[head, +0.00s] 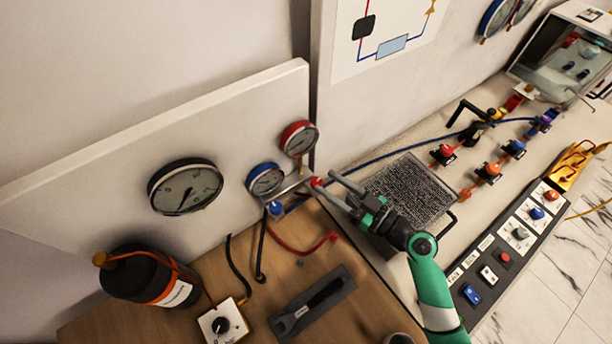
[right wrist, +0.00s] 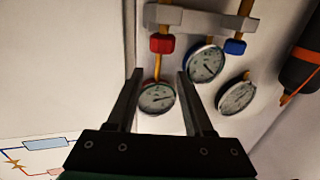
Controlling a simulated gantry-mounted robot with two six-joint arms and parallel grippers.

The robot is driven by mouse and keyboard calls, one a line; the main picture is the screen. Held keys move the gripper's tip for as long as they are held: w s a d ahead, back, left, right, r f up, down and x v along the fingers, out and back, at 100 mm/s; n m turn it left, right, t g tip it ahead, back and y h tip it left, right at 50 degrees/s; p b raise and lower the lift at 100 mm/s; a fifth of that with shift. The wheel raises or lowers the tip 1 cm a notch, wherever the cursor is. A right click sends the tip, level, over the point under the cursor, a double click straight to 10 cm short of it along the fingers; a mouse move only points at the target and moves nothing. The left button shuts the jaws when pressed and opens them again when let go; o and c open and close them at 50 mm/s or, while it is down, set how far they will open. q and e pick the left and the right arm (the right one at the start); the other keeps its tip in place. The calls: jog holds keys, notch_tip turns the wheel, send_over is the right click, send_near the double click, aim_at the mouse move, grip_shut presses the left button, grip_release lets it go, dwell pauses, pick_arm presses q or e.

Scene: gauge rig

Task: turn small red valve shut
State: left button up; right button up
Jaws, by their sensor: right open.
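The small red valve knob (head: 316,182) sits on a pale manifold bar (head: 293,188) below the red-rimmed gauge (head: 299,138). A blue knob (head: 276,208) is at the bar's other end. My right gripper (head: 326,181) is open, with its fingertips close to the red knob. In the right wrist view the red knob (right wrist: 162,44) shows just past and between the open fingertips (right wrist: 160,75). Nothing is between the fingers, and I cannot tell whether one touches the knob. My left gripper is not in view.
A blue-rimmed gauge (head: 265,180) and a large black gauge (head: 185,187) are on the panel. Red and black hoses (head: 300,246) lie on the wooden table near a wrench tray (head: 313,303). A black bottle (head: 150,277) stands left. A dark mesh grid (head: 410,190) lies behind my right wrist.

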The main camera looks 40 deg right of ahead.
aim_at(307, 178)
jog(key=w, duration=0.2)
jog(key=w+f, duration=0.1)
jog(key=w, duration=0.1)
jog(key=w+a+f, duration=0.1)
jog(key=w, duration=0.1)
jog(key=shift+w+f, duration=0.25)
jog(key=shift+w, duration=0.6)
pick_arm(q)
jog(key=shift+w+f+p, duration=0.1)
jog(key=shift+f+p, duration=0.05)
jog(key=shift+p, duration=0.15)
pick_arm(e)
grip_shut()
